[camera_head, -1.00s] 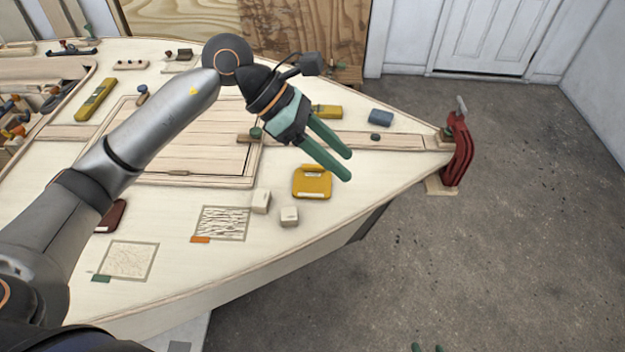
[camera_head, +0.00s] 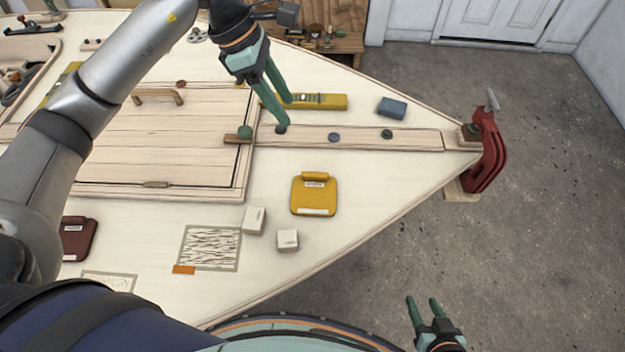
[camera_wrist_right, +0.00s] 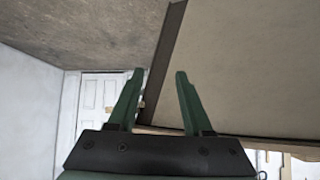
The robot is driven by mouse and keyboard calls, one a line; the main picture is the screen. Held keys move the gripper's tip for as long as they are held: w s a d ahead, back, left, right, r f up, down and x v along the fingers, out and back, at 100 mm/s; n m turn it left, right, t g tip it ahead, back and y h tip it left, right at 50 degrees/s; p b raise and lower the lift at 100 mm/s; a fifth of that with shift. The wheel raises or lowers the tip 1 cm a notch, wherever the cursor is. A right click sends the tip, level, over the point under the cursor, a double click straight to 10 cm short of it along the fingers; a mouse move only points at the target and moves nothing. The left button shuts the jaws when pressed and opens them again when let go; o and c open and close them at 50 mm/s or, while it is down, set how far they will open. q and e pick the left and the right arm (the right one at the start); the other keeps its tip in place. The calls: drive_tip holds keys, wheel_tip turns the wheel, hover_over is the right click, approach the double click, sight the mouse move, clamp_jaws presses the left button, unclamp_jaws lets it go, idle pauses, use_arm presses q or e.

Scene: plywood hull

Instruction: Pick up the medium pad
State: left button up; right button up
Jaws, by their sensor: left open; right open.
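A yellow pad (camera_head: 314,198) with a raised grip and a pale label lies flat on the pale deck, right of the hatch. A dark red pad (camera_head: 77,240) with a label lies at the left, partly hidden by my left arm. The label words are too small to read, so I cannot tell which is the medium one. My left gripper (camera_head: 286,114) is open and empty, its fingers pointing down at the centre plank, beyond and left of the yellow pad. My right gripper (camera_head: 423,303) is open and empty, off the deck; it also shows in the right wrist view (camera_wrist_right: 159,74).
Two white blocks (camera_head: 288,240) and a patterned square (camera_head: 210,248) lie near the yellow pad. A yellow level (camera_head: 318,102) and a blue block (camera_head: 391,107) lie beyond the plank. A red clamp (camera_head: 485,152) grips the bow tip. Deck right of the yellow pad is clear.

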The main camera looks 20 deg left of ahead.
use_arm(q)
wheel_tip(320, 180, down, 4)
drive_tip(key=s+b, duration=0.2)
drive_tip(key=b, duration=0.4)
approach(317, 173)
drive_tip(key=shift+s+d+f, duration=0.1)
drive_tip(key=shift+f, duration=0.5)
drive_tip(key=shift+s+d+f, duration=0.1)
drive_tip(key=shift+f, duration=0.55)
drive_tip(key=shift+w+d+x, duration=0.1)
drive_tip(key=shift+x, duration=1.45)
drive_tip(key=shift+w+d+x, duration=0.1)
drive_tip(key=shift+d+x, duration=0.05)
drive_tip(key=shift+x, duration=1.4)
drive_tip(key=shift+r, duration=0.15)
use_arm(e)
drive_tip(key=shift+n+y, duration=0.3)
drive_tip(key=shift+y, duration=0.1)
drive_tip(key=f, duration=0.2)
drive_tip(key=a+f, duration=0.1)
drive_tip(key=f, duration=0.2)
drive_tip(key=shift+s+a+f, duration=0.15)
drive_tip(key=shift+a+f, duration=0.2)
drive_tip(key=shift+a, duration=0.05)
use_arm(q)
clamp_jaws()
